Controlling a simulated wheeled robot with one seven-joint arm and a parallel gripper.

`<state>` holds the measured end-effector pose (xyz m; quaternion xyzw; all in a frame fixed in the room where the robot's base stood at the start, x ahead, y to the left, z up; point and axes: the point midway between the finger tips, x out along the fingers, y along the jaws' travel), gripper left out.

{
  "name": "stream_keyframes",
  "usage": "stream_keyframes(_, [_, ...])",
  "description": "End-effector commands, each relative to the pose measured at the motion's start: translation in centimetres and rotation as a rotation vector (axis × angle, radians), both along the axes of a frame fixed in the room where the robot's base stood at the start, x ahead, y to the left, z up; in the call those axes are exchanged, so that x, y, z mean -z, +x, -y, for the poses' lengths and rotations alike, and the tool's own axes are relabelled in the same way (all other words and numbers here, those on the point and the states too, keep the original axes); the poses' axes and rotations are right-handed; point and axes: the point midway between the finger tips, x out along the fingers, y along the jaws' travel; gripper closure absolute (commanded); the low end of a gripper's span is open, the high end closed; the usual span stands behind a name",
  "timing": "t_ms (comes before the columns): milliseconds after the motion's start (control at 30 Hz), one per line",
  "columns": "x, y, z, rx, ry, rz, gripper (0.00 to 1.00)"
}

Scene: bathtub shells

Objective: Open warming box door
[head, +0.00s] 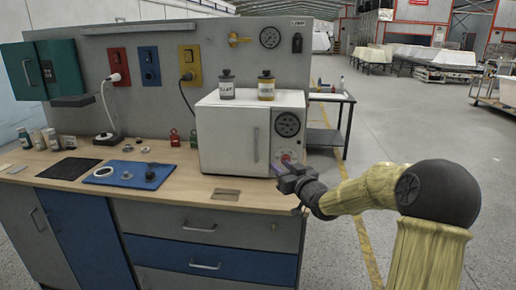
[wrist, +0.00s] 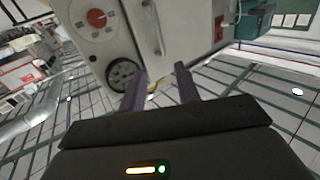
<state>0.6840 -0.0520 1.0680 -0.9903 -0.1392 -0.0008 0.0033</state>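The warming box (head: 228,133) is a white cabinet on the right end of the workbench, with its door shut. The door has a vertical handle (head: 256,146) near its right edge; the handle also shows in the wrist view (wrist: 153,28). A round gauge and a red knob sit on the panel right of the door. My gripper (head: 285,172) is in front of that panel's lower part, right of the handle and apart from it. In the wrist view its two purple fingers (wrist: 161,85) are spread with nothing between them.
Two labelled jars (head: 227,84) stand on top of the box. The wooden bench top (head: 190,184) is clear in front of the box except for a small flat plate (head: 226,194). A blue mat (head: 128,174) with small parts lies to the left. Open floor is right of the bench.

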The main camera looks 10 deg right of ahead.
Motion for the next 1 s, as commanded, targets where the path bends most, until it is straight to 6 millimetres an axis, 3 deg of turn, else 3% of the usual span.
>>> stream_keyframes(267, [0.0, 1.4, -0.6, -0.004, 0.002, -0.001, 0.68])
stream_keyframes(567, [0.1, 5.7, -1.0, 0.009, 0.003, -0.002, 0.68])
stream_keyframes(1000, [0.0, 11.8, -3.2, 0.003, 0.000, -0.002, 0.68])
